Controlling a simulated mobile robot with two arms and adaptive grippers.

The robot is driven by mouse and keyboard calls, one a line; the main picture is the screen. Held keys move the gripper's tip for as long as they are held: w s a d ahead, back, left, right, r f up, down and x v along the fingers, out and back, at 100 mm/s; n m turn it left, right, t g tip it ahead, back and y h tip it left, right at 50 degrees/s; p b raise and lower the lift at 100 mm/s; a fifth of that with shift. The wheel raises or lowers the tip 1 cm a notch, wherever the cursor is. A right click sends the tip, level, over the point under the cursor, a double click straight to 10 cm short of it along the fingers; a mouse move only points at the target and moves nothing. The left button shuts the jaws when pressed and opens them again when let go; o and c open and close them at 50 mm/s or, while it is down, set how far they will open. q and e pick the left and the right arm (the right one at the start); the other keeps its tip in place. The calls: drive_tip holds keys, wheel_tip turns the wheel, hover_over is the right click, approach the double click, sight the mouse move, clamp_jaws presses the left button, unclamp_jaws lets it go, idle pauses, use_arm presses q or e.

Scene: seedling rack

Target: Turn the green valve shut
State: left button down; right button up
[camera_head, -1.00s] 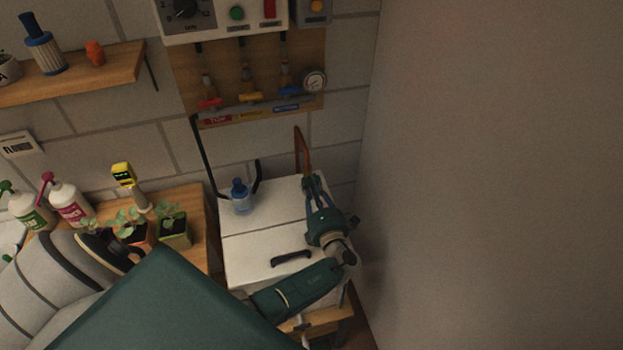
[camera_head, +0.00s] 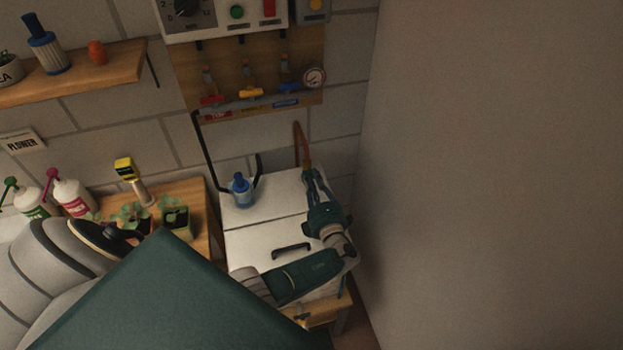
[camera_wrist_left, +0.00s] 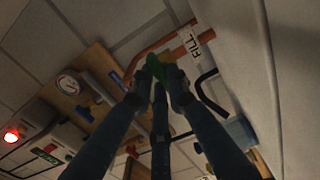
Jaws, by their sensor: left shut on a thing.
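The green valve handle (camera_wrist_left: 135,66) shows in the left wrist view, between and just beyond my fingertips, beside a copper pipe (camera_wrist_left: 160,42) and a "FILL" label (camera_wrist_left: 192,42). My left gripper (camera_wrist_left: 160,80) is shut on it. In the head view my left gripper (camera_head: 311,176) reaches over the white box to the foot of the copper pipe (camera_head: 301,146); there the fingers hide the handle. How far the valve is turned cannot be told. My right gripper is not in view.
The white box (camera_head: 262,235) has a black handle, with a blue-capped filter (camera_head: 240,190) on it. Red, yellow and blue valves and a gauge (camera_head: 314,77) are on a wall board above. A plain wall (camera_head: 490,180) stands close at right. Potted seedlings (camera_head: 174,218) stand at left.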

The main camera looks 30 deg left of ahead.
use_arm(q)
drive_tip(key=shift+f, duration=0.1)
drive_tip(key=c, duration=1.7)
unclamp_jaws()
drive_tip(key=v, duration=1.2)
drive_tip(key=shift+s, duration=0.1)
